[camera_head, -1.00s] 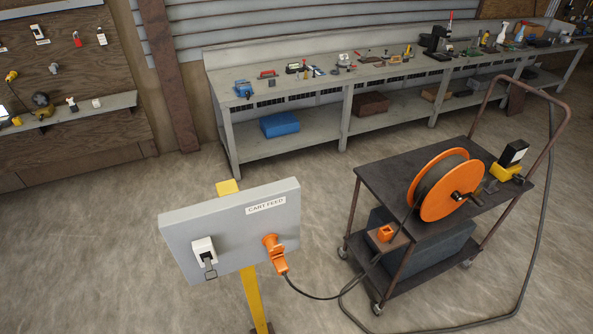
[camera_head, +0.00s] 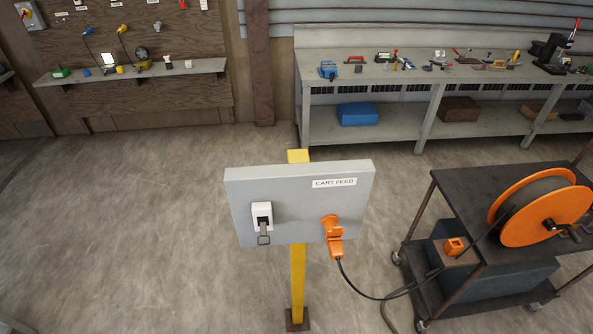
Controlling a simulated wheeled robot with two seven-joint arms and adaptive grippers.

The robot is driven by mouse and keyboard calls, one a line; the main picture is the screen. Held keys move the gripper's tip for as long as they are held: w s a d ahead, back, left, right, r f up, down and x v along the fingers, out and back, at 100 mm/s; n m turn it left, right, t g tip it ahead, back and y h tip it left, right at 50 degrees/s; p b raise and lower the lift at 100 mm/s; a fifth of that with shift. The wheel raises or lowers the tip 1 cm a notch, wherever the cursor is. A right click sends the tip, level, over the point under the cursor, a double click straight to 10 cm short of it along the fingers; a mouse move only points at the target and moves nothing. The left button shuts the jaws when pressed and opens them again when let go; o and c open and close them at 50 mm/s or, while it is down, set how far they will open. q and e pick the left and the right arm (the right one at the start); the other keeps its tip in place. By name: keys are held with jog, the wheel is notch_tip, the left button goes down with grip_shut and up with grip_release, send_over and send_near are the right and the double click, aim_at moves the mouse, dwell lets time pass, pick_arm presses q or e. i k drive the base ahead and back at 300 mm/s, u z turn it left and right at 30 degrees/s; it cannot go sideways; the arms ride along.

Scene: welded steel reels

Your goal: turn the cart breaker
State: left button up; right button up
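A grey panel (camera_head: 290,205) labelled CART FEED stands on a yellow post (camera_head: 297,280) in the middle of the head view. On its left half is a white breaker (camera_head: 262,215) with a grey lever or hasp hanging below it. Its switch position is too small to tell. On the panel's right half an orange plug (camera_head: 333,238) sits in an orange socket, with a dark cable leading down to the right. Neither of my grippers shows in the view.
A dark cart (camera_head: 470,190) with an orange cable reel (camera_head: 540,208) stands at the right, its cable on the floor. A grey workbench (camera_head: 420,90) with tools is behind. A wall shelf (camera_head: 190,72) is at the back left. The floor (camera_head: 130,220) left of the panel is clear.

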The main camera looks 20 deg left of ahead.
aim_at(262, 240)
jog(key=k, duration=0.5)
jog(key=u, duration=0.6)
jog(key=i, duration=0.5)
jog(key=u, duration=0.15)
